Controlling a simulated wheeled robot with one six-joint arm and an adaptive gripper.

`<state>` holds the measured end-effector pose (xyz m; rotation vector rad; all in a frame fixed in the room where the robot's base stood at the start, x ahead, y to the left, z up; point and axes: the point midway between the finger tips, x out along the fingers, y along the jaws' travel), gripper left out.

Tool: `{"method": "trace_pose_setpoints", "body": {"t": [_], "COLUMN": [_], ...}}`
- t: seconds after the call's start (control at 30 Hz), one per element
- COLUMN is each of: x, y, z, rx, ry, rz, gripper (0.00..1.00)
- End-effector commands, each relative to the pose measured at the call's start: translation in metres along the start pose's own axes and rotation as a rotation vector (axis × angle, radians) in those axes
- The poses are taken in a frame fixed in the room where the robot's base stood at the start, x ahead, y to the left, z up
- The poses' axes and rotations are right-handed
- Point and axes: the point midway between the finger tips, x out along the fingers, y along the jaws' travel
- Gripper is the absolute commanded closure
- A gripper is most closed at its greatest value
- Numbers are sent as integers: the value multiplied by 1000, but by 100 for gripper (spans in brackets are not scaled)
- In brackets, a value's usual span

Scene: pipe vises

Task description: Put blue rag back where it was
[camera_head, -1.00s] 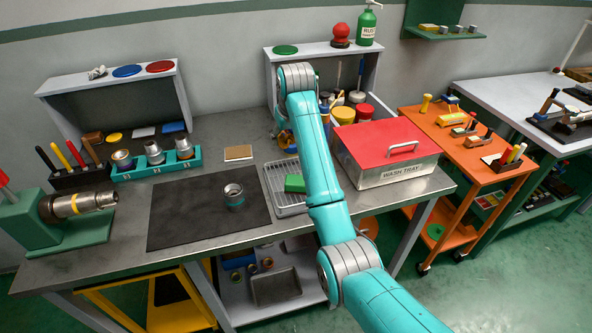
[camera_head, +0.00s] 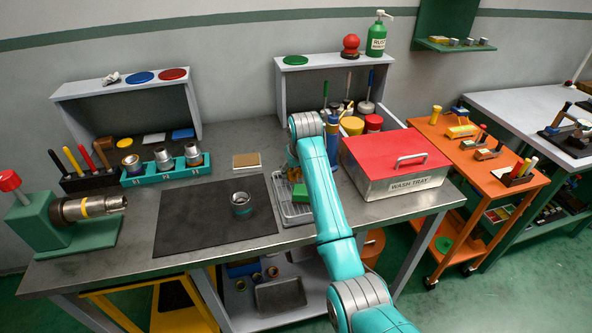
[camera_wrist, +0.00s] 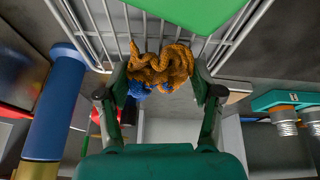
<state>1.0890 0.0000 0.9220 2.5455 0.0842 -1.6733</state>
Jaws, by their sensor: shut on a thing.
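In the wrist view my gripper (camera_wrist: 162,82) is shut on a crumpled cloth bundle. Most of it is an orange-brown knitted cloth (camera_wrist: 160,65), with blue cloth (camera_wrist: 138,91) along the edge nearer my palm. I cannot tell whether the blue and orange parts are one piece. In the head view my gripper (camera_head: 290,174) is over the back of the wire rack tray (camera_head: 292,211), largely hidden by my arm. A green block (camera_head: 300,193) lies on the rack; it also shows close up in the wrist view (camera_wrist: 185,12).
The red-lidded wash tray (camera_head: 395,160) stands just right of my arm. The back shelf (camera_head: 325,64) holds jars and brushes beneath. A metal fitting (camera_head: 241,204) stands on the black mat (camera_head: 195,225). A teal holder (camera_head: 165,175) with fittings is at left.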

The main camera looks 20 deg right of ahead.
Motion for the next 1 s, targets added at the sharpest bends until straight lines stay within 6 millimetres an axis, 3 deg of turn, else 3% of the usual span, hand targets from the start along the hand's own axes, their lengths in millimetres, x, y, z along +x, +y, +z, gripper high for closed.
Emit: {"method": "trace_pose_setpoints", "body": {"t": [0.1, 0.13, 0.23, 0.67, 1.0], "x": [2, 3, 2, -3, -62], "y": [0, 0, 0, 0, 0], "z": [1, 1, 1, -1, -1], "rx": [0, 0, 0, 0, 0], "ry": [-1, -1, 0, 2, 4], "rz": [0, 0, 0, 0, 0], "gripper": [62, 32, 9, 9, 9]}}
